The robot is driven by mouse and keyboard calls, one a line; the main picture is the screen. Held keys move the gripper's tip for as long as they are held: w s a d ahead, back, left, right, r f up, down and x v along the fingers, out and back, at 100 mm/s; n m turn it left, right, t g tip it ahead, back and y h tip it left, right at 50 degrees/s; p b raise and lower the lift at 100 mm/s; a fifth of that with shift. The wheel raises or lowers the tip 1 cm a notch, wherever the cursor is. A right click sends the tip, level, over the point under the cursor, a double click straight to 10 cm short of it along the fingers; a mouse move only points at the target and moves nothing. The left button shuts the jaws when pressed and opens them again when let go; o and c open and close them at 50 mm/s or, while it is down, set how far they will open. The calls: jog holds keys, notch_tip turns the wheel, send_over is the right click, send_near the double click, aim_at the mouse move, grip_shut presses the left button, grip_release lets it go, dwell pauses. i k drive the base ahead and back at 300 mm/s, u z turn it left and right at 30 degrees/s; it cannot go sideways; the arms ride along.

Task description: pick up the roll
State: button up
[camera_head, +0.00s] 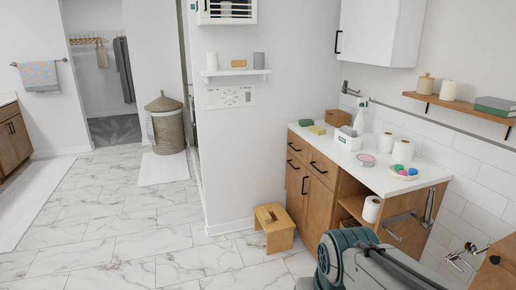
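Several white rolls are in view. Two stand upright on the vanity's white counter: one roll (385,142) at the left and a larger roll (403,151) just right of it. Another roll (371,209) sits lower, at the open shelf near the cabinet's front right corner. A white cylinder (448,90), possibly a roll or candle, stands on the wooden wall shelf. Part of my arm fills the bottom of the view, in front of the cabinet. My gripper's fingers cannot be seen.
The counter also bears a tissue box (348,140), a spray bottle (360,116), a pink round tin (365,160) and a dish of coloured balls (403,173). A wooden stool (274,228) stands left of the cabinet. The marble floor (130,235) at the left is clear.

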aim_at(403, 150)
jog(key=u, duration=0.25)
jog(key=i, duration=1.6)
jog(key=z, duration=0.25)
jog(key=i, duration=1.2)
jog(key=z, duration=1.8)
jog(key=i, duration=0.85)
jog(key=z, duration=0.75)
